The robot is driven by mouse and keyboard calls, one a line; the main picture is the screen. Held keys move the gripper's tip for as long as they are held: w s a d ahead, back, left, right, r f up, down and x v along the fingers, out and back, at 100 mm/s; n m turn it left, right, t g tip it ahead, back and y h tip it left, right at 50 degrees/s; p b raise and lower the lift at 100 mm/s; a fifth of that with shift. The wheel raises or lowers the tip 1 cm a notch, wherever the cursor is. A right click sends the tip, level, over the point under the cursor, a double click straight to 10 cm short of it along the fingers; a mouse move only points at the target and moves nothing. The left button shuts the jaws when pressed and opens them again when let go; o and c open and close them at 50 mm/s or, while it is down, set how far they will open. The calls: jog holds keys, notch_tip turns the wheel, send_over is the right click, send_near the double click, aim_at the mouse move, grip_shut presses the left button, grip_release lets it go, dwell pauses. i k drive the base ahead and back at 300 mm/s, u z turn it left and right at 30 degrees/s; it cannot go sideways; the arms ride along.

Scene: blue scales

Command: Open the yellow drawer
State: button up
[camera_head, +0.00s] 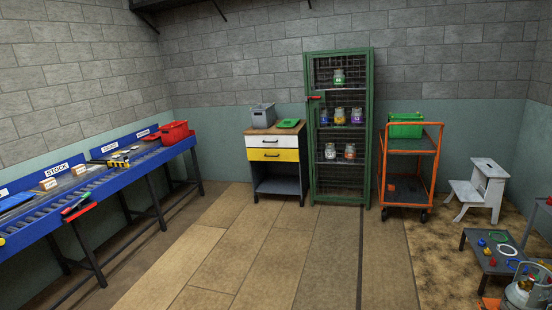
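The yellow drawer (273,155) is the lower of two drawers in a small wooden-topped cabinet (279,188) against the back wall, left of the green cage. It looks shut, its front flush with the white drawer (271,141) above it. A small dark handle shows on its front. Below it is an open dark shelf space. My gripper is not in view, and the cabinet stands some distance off across the floor.
A grey bin (262,116) and a green lid (289,123) lie on the cabinet top. A green cage (340,190) with jars and an orange trolley (405,198) stand to its right. A blue conveyor (100,182) runs along the left. The wooden floor (262,245) between is clear.

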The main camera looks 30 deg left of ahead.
aim_at(264, 154)
jog(key=u, duration=0.35)
jog(key=i, duration=1.75)
jog(key=u, duration=0.75)
jog(key=i, duration=2.8)
jog(key=z, duration=0.2)
jog(key=i, duration=1.3)
jog(key=z, duration=0.45)
jog(key=i, duration=0.95)
jog(key=z, duration=0.15)
